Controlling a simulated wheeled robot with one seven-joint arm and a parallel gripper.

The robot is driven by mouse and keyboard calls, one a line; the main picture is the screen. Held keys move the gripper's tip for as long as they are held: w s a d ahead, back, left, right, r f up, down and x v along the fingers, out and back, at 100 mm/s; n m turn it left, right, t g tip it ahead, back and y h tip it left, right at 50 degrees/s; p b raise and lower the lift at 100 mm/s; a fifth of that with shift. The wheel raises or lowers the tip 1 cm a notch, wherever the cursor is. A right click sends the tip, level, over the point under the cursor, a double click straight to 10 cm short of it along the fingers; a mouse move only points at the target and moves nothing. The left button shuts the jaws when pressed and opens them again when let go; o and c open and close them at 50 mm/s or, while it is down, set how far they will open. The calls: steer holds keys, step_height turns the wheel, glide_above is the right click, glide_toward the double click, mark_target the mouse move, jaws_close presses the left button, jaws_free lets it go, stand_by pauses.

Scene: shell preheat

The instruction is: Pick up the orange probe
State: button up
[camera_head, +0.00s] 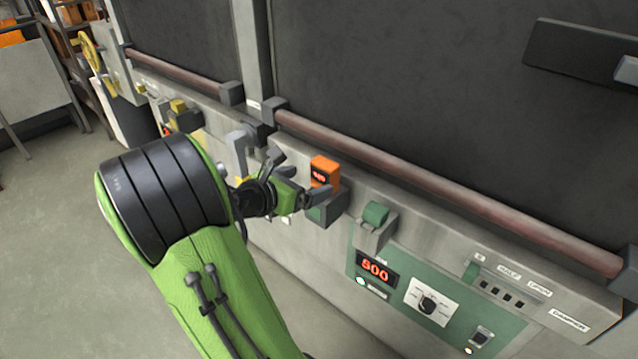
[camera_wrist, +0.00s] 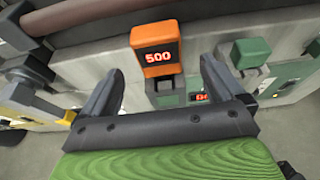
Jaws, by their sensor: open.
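The orange probe (camera_head: 325,172) is a small boxy device with a red display. It stands upright in a dark holder (camera_head: 328,208) on the front ledge of the oven. In the wrist view the orange probe (camera_wrist: 155,50) reads 500 and sits ahead, between the lines of the two fingers. My gripper (camera_head: 300,183) is open and empty, just left of the probe in the head view. In the wrist view my gripper (camera_wrist: 158,80) has its fingers spread wide, with the probe beyond the tips. The probe's lower end is hidden in the holder.
A green-topped bracket (camera_head: 376,213) stands right of the probe. A green control panel (camera_head: 430,300) with a red 500 display is below. A long reddish rail (camera_head: 440,190) runs behind the ledge. A yellow handwheel (camera_head: 90,52) is at far left. Open floor (camera_head: 45,230) lies left.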

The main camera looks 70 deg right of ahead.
mark_target(329, 175)
steer(key=b+x, duration=0.2)
steer(key=x, duration=0.7)
steer(key=shift+d+f, duration=0.2)
steer(key=shift+d, duration=0.1)
steer(key=shift+a+r, duration=0.1)
steer(key=shift+c, duration=0.7)
steer(key=c, duration=1.1)
